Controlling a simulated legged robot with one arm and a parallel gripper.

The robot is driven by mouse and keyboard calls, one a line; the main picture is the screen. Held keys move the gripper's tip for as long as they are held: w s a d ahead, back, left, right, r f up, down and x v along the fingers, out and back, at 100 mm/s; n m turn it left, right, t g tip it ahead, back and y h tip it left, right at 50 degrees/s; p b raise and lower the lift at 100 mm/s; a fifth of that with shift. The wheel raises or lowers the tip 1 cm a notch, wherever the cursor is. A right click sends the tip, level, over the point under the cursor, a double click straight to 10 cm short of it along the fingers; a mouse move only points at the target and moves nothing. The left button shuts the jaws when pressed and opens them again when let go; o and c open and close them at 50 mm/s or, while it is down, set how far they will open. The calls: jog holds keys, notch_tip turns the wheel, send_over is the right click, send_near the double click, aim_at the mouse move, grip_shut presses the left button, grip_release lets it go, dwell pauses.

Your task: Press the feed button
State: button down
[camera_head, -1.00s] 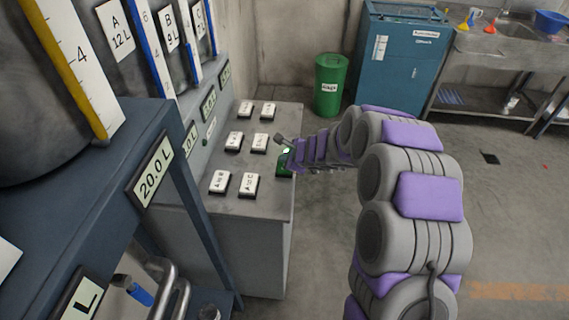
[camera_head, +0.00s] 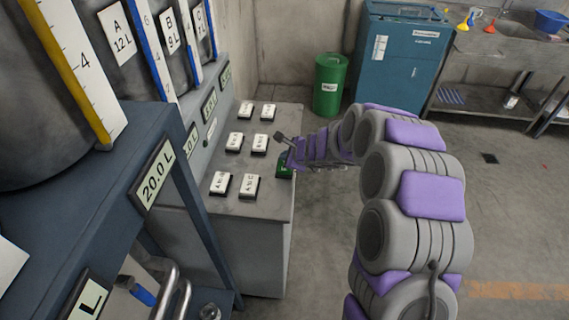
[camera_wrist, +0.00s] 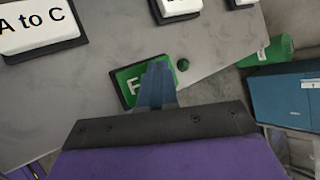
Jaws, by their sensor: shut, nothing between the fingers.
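The feed button is a green plate with white lettering that starts with F (camera_wrist: 128,88), at the right edge of the grey console top. In the head view the green button (camera_head: 285,168) is partly hidden by my gripper (camera_head: 287,152). In the wrist view my gripper (camera_wrist: 158,72) is shut and empty, and its blue-grey fingertips lie over the button's lettering. I cannot tell whether the fingertips touch the button.
Several white buttons on black bases, such as "A to C" (camera_wrist: 38,25), stand on the grey console top (camera_head: 205,203). Labelled tanks (camera_head: 45,110) stand at the left. A green bin (camera_head: 329,88) and a blue cabinet (camera_head: 399,60) stand behind.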

notch_tip(320, 180, up, 6)
jog(key=p, duration=0.5)
jog(key=shift+f, duration=0.1)
jog(key=s+a+r+n+g+y, duration=0.1)
jog(key=s+r+n+g, duration=0.1)
jog(key=s+r+n, duration=0.65)
jog(key=s+a+r+n+g+y, duration=0.1)
jog(key=s+r+n+g, duration=0.3)
jog(key=s, duration=0.7)
jog(key=s+d+n+g+h, duration=0.1)
jog(key=s+d+n+h, duration=0.1)
jog(key=s+d, duration=0.5)
jog(key=s+d+n+g+h, duration=0.1)
jog(key=s+d, duration=0.5)
jog(key=s, duration=0.6)
jog(key=s+d+n+h, duration=0.3)
jog(key=s+d+h, duration=0.2)
jog(key=s, duration=0.5)
jog(key=d, duration=0.2)
jog(key=shift+s+d+r+g, duration=0.3)
jog(key=shift+d+r+g, duration=0.05)
jog(key=shift+g, duration=0.05)
jog(key=shift+a+n, duration=0.1)
jog(key=shift+n, duration=0.15)
